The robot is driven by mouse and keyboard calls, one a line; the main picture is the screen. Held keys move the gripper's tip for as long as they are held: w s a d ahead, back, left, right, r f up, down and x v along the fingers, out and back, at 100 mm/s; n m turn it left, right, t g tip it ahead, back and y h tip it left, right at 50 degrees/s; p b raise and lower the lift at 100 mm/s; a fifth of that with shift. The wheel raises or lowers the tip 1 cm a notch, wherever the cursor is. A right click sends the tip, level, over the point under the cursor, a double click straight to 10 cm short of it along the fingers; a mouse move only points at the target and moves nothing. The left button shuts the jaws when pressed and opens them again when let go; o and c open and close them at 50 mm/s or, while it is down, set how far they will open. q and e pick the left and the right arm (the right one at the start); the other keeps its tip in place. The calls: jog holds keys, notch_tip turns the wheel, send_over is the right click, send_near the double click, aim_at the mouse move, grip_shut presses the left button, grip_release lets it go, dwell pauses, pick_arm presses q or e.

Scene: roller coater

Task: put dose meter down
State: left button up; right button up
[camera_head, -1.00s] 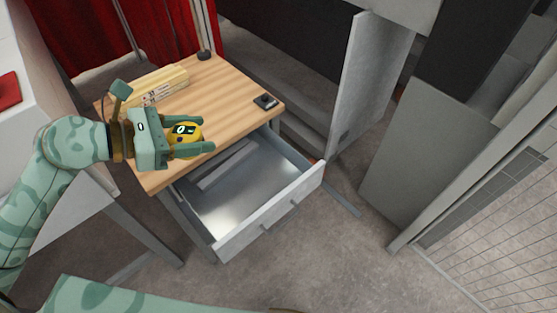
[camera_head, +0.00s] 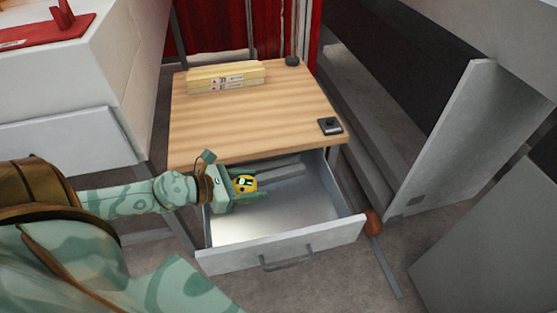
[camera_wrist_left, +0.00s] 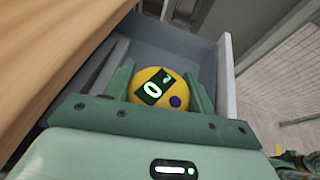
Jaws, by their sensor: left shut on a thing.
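The dose meter (camera_head: 243,185) is a round yellow device with a dark screen and a lit green digit. It also shows in the left wrist view (camera_wrist_left: 174,92), with a small purple button on its face. My left gripper (camera_head: 246,189) is shut on it, one finger on each side. The gripper and meter are over the left part of the open drawer (camera_head: 310,213), just in front of the wooden tabletop. I cannot tell whether the meter touches the drawer floor. My right gripper does not show.
The wooden tabletop (camera_head: 250,118) carries a yellow box stack (camera_head: 225,77) at the back left and a small black device (camera_head: 330,126) at the front right. A grey panel door (camera_head: 450,140) stands at the right. The drawer's right part is free.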

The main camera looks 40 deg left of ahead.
pick_arm(q)
jog(key=p+x, duration=0.1)
jog(key=x, duration=0.7)
jog(key=b, duration=0.3)
send_over(295, 200)
jog(key=f, duration=0.6)
jog(key=shift+s+a, duration=0.1)
jog(key=shift+s, duration=0.15)
jog(key=shift+w+f, duration=0.15)
jog(key=shift+f, duration=0.1)
jog(key=f+b, duration=0.3)
jog(key=shift+w+d+f, duration=0.1)
jog(key=shift+d+f, duration=0.1)
jog(key=shift+f, duration=0.1)
jog(key=shift+r, duration=0.3)
jog(key=shift+f, duration=0.25)
jog(key=o, duration=1.1)
jog(key=shift+r, duration=0.1)
